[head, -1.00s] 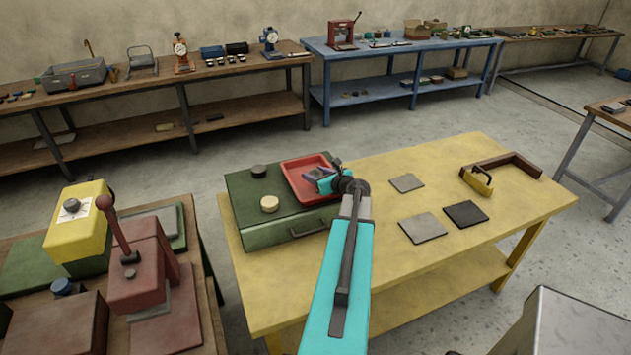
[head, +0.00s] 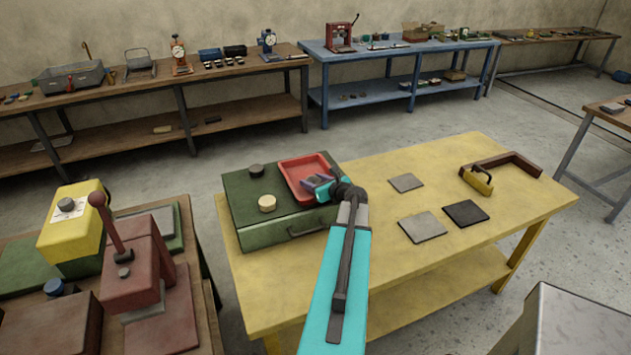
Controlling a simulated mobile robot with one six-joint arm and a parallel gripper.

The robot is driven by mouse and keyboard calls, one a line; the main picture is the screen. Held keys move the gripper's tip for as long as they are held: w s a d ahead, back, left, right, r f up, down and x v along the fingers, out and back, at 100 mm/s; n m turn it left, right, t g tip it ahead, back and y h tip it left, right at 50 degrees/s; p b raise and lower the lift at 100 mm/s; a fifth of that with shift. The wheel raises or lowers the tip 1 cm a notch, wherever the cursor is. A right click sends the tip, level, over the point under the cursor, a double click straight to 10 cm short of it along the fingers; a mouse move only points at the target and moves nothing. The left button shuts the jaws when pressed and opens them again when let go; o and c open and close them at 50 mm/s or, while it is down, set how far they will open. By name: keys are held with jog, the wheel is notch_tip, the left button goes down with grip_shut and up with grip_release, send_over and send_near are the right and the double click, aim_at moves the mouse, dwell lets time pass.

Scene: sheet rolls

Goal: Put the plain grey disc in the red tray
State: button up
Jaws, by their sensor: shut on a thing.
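The red tray (head: 298,187) lies on top of the green case, on the yellow table. My gripper (head: 312,182) is over the right part of the tray, shut on a small greyish thing that is the likely grey disc. Its outline is too small and too covered by the fingers to make out. I cannot tell whether it touches the tray floor. A dark disc (head: 256,170) and a cream disc (head: 267,203) lie on the case, left of the tray.
The green case (head: 262,228) has a handle at its front. On the yellow table (head: 375,228) lie flat grey and black plates (head: 423,226), a brown angle piece (head: 512,164) and a yellow-handled piece (head: 478,181). Red and yellow machines (head: 140,265) stand at left.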

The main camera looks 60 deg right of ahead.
jog(key=o, duration=1.2)
jog(key=shift+f, duration=0.1)
jog(key=shift+c, duration=0.2)
jog(key=shift+s+r, duration=0.1)
jog(key=shift+r, duration=0.1)
jog(key=shift+b+v, duration=0.3)
jog(key=shift+v, duration=0.75)
jog(key=shift+b+v, duration=1.35)
jog(key=shift+v, duration=3.55)
